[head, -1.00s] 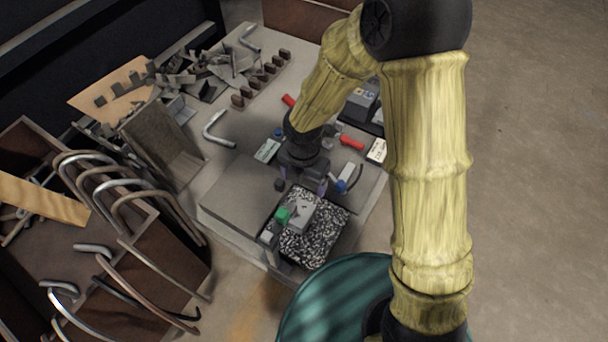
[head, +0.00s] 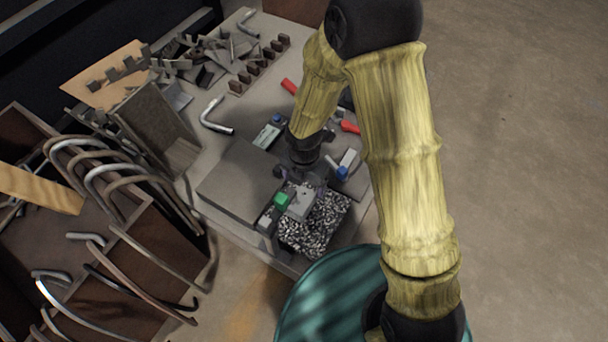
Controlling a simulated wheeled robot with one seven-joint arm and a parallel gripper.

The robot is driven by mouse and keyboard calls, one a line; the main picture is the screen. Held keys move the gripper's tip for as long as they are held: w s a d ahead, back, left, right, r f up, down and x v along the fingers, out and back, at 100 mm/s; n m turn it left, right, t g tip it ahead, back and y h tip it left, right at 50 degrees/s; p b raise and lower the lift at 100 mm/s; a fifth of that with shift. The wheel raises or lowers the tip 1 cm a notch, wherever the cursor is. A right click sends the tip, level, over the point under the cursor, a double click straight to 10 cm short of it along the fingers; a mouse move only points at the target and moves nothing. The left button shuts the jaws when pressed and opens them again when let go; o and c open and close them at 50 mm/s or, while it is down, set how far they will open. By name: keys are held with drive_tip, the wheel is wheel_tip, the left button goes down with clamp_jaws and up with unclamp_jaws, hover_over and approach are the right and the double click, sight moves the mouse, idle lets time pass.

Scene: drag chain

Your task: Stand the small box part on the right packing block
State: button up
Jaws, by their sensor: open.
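A small light-grey box-like part (head: 302,205) lies on the black-and-white speckled block (head: 317,232) near the table's front edge. A green piece (head: 281,200) sits beside its left end. I cannot tell for sure which piece is the small box part. My gripper (head: 299,184) is open, pointing down just above the grey part's far end. Its fingers partly hide that end, and I cannot tell whether they touch it. A wide, flat grey block (head: 238,184) lies to the left of the speckled block.
A small white-and-blue piece (head: 347,165) and a red-handled tool (head: 349,127) lie right of my gripper. A bent metal bar (head: 211,116) and a row of brown blocks (head: 262,62) stand farther back. Racks of curved tubes (head: 110,185) fill the left.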

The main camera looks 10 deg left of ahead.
sight(304, 198)
wheel_tip(304, 198, down, 9)
drive_tip(key=b, duration=0.3)
drive_tip(key=c, duration=1.3)
drive_tip(key=shift+o, duration=0.2)
drive_tip(key=shift+r+p, duration=0.55)
drive_tip(key=shift+w, duration=0.2)
drive_tip(key=shift+w+d+p, duration=0.35)
drive_tip(key=shift+w+p, duration=0.1)
drive_tip(key=shift+w, duration=0.35)
drive_tip(key=shift+w+d+p, duration=0.35)
drive_tip(key=shift+w+p, duration=0.05)
drive_tip(key=shift+w, duration=0.35)
drive_tip(key=shift+w+d+p, duration=0.35)
drive_tip(key=shift+w+p, duration=0.1)
drive_tip(key=shift+w, duration=0.35)
drive_tip(key=shift+r, duration=0.1)
